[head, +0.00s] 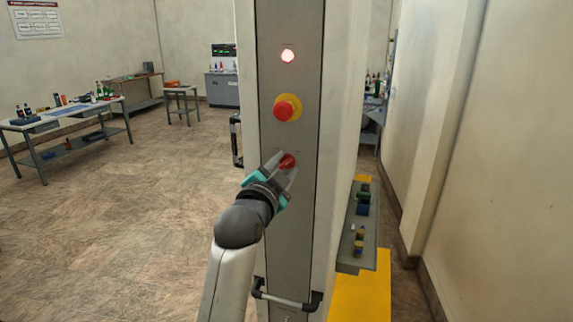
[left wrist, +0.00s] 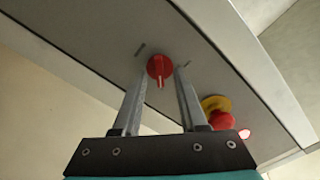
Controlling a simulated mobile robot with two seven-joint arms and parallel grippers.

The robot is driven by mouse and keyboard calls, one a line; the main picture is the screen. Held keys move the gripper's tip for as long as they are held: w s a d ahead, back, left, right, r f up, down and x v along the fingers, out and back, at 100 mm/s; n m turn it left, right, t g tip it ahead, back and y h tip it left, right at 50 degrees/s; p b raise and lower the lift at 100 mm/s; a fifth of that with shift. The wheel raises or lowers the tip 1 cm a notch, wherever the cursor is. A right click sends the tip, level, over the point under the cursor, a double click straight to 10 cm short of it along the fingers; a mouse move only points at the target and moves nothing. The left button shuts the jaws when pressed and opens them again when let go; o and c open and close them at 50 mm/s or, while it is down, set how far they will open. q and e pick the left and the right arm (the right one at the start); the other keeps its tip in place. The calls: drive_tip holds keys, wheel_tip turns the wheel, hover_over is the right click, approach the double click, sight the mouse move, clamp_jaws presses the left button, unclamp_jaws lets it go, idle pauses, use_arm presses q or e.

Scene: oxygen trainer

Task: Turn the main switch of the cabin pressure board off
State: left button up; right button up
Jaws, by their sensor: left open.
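The main switch (head: 287,161) is a red rotary knob low on the grey panel of the tall cabinet (head: 290,215). In the left wrist view the knob (left wrist: 160,68) has a pale pointer line and sits between small marks on the panel. My left gripper (head: 282,166) is open, with one finger on each side of the knob. In the left wrist view its fingertips (left wrist: 161,72) flank the knob, and a gap shows on both sides. My right gripper is in neither view.
A red mushroom button on a yellow base (head: 287,107) sits above the switch, and a lit lamp (head: 288,56) above that. A black-ended handle (head: 287,299) sticks out below. Work tables (head: 65,117) stand at the left; the floor between is clear.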

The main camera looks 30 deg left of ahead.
use_arm(q)
drive_tip(key=shift+s, duration=0.1)
drive_tip(key=shift+c, duration=0.8)
clamp_jaws()
